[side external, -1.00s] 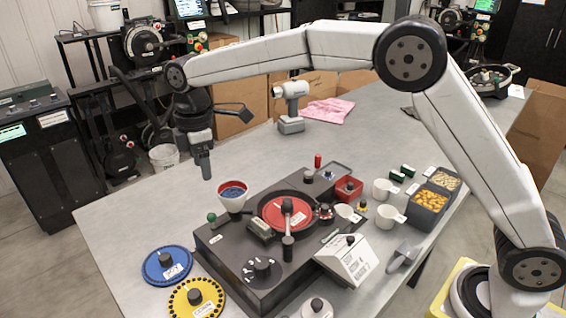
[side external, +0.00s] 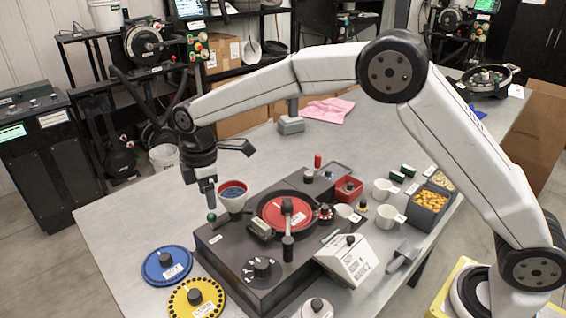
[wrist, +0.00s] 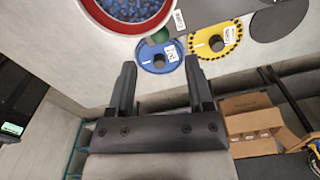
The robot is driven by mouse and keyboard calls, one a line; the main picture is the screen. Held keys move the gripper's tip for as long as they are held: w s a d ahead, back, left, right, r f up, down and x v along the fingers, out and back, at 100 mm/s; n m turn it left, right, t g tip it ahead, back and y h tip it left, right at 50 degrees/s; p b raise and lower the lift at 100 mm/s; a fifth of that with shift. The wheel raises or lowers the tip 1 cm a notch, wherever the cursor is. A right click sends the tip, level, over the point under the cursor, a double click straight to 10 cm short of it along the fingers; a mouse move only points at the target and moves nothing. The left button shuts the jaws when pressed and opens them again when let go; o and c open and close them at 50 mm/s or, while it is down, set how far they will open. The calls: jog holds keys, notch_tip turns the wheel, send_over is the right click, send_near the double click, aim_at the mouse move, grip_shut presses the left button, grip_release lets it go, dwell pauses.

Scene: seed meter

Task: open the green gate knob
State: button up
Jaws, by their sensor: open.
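The green gate knob (side external: 211,217) is a small green ball beside the hopper (side external: 232,195), a white cone with a red rim and blue seed. My gripper (side external: 209,203) is just above the knob in the side view, pointing down. In the wrist view my gripper (wrist: 160,66) is open, its two dark fingers apart with nothing between them. The green knob (wrist: 158,38) shows beyond the fingertips, in front of the blue disc (wrist: 157,58). The hopper (wrist: 125,12) is at the upper left there. I cannot tell whether the fingers touch the knob.
The dark seed meter base (side external: 262,275) with its red plate (side external: 276,218) stands to the right of my gripper. A blue disc (side external: 167,266) and yellow disc (side external: 197,299) lie on the table in front. The table (side external: 130,215) left of the hopper is bare.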

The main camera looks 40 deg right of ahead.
aim_at(210, 215)
jog(key=shift+f, duration=2.65)
jog(key=shift+c, duration=0.2)
grip_shut()
jog(key=shift+a, duration=0.1)
